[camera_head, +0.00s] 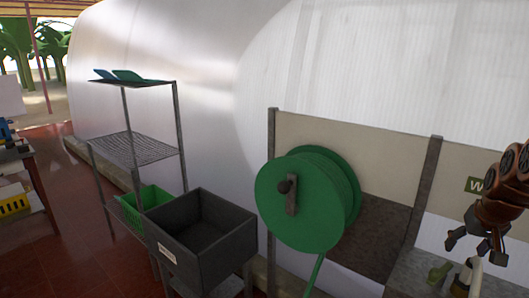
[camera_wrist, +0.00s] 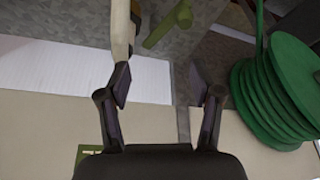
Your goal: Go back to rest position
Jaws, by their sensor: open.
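My gripper (camera_head: 477,250) is at the right edge of the head view, on the end of my brown arm. In the wrist view my gripper (camera_wrist: 165,92) has its two dark fingers spread apart with nothing between them. A pale stem-like object (camera_wrist: 122,28) stands just beyond the left finger in the wrist view. Its pale shape (camera_head: 466,276) also shows below the gripper in the head view. I cannot tell whether it touches a finger. A green piece (camera_wrist: 166,27) lies near it on a grey surface, and this green piece (camera_head: 439,273) also shows in the head view.
A large green hose reel (camera_head: 300,205) stands left of my gripper, and the reel (camera_wrist: 277,95) is at right in the wrist view. A dark bin (camera_head: 178,245), a metal shelf (camera_head: 133,150) and a green crate (camera_head: 152,198) stand further left. Red floor (camera_head: 85,215) is open there.

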